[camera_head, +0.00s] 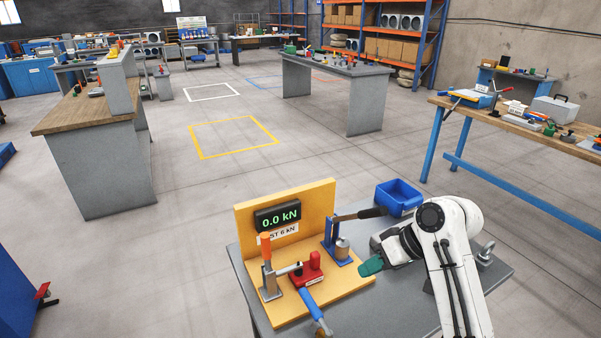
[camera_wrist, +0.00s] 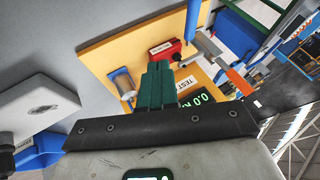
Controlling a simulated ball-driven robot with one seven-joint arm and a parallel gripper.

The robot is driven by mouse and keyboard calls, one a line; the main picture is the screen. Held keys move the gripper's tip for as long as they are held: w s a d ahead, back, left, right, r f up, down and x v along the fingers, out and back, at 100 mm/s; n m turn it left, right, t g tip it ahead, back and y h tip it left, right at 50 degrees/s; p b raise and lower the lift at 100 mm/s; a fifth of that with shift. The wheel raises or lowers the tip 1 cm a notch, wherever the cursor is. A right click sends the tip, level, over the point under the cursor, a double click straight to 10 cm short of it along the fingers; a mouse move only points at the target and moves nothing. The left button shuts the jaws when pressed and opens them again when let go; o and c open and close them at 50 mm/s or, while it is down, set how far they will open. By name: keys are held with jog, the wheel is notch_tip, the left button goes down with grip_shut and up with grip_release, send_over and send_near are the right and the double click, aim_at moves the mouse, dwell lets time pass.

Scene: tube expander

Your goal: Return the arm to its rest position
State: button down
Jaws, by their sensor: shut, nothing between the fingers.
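My white arm (camera_head: 453,245) reaches in from the lower right of the head view. My gripper (camera_head: 371,266) has green fingers, which are together and hold nothing. It is just right of the yellow test fixture (camera_head: 322,196), and I cannot tell its exact height. In the wrist view my gripper (camera_wrist: 156,86) shows its green fingers closed side by side, with the fixture behind them.
The grey bench (camera_head: 360,317) stands under the fixture. A blue bin (camera_head: 398,196) sits at its back, close behind my arm. A blue-handled tool (camera_head: 310,303) extends toward the front edge. A wooden workbench (camera_head: 528,128) stands at right. Open floor lies to the left.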

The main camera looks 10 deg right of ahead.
jog(key=s+f, duration=0.2)
jog(key=s, duration=0.1)
jog(key=s+a+f+m+h, duration=0.1)
jog(key=s+f, duration=0.2)
jog(key=s+a+f+m+t+h, duration=0.1)
jog(key=s+f, duration=0.2)
jog(key=shift+s+a+f, duration=0.15)
jog(key=shift+s+a, duration=0.1)
jog(key=shift+s, duration=0.1)
jog(key=s+d+f+g+h, duration=0.1)
jog(key=s+d+f, duration=0.1)
jog(key=s, duration=0.7)
jog(key=s+d+f+m+g+h, duration=0.1)
jog(key=s+d+f+h, duration=0.1)
jog(key=s, duration=0.7)
jog(key=s+d+f+m+g+h, duration=0.1)
jog(key=s+d+f, duration=0.2)
jog(key=s, duration=0.5)
jog(key=shift+s+d+f+h, duration=0.35)
jog(key=shift+s+f+h, duration=0.05)
jog(key=shift+f, duration=0.15)
